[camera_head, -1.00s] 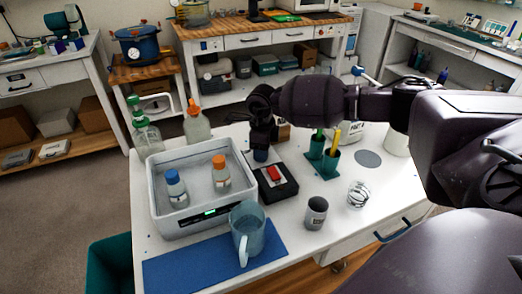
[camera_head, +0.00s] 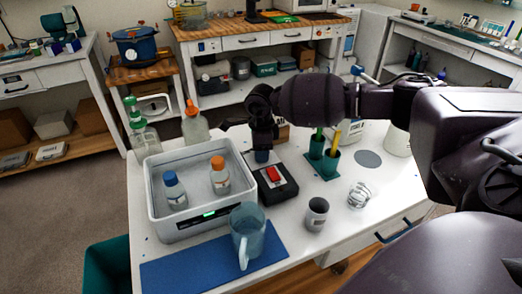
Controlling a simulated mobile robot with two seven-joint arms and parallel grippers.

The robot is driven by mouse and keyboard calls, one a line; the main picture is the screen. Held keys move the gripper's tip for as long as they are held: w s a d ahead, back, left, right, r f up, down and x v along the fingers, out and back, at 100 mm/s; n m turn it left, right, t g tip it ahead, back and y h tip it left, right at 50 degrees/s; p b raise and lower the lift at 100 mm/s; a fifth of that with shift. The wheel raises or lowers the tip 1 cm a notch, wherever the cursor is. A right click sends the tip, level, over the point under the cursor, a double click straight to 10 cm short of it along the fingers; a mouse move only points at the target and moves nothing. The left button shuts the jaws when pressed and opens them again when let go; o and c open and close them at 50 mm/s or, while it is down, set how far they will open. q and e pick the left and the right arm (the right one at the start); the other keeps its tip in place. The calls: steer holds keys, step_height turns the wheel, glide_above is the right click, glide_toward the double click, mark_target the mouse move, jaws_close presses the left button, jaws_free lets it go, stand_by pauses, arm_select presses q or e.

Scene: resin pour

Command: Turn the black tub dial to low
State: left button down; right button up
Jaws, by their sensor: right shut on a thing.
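The grey-white tub (camera_head: 158,206) stands at the left of the white table, with a lit green display on its front panel. It holds a blue-capped bottle (camera_head: 174,190) and an orange-capped bottle (camera_head: 219,176). My right gripper (camera_head: 262,146) points down just beyond the tub's right wall, shut on a small dark blue knob-like piece (camera_head: 261,156). That piece sits behind a black box with a red switch (camera_head: 273,174). The gripper hides most of it, and I cannot read its setting or tell which device it belongs to. My left gripper is not in view.
A blue mat (camera_head: 190,268) with a blue jug (camera_head: 247,240) lies in front of the tub. A grey cup (camera_head: 316,214), a coiled metal item (camera_head: 359,195) and teal holders (camera_head: 324,160) stand to the right. Tall bottles (camera_head: 194,125) stand behind the tub.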

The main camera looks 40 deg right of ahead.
steer(key=o, duration=0.9)
steer(key=shift+r+p, duration=0.6)
steer(key=shift+r, duration=4.8)
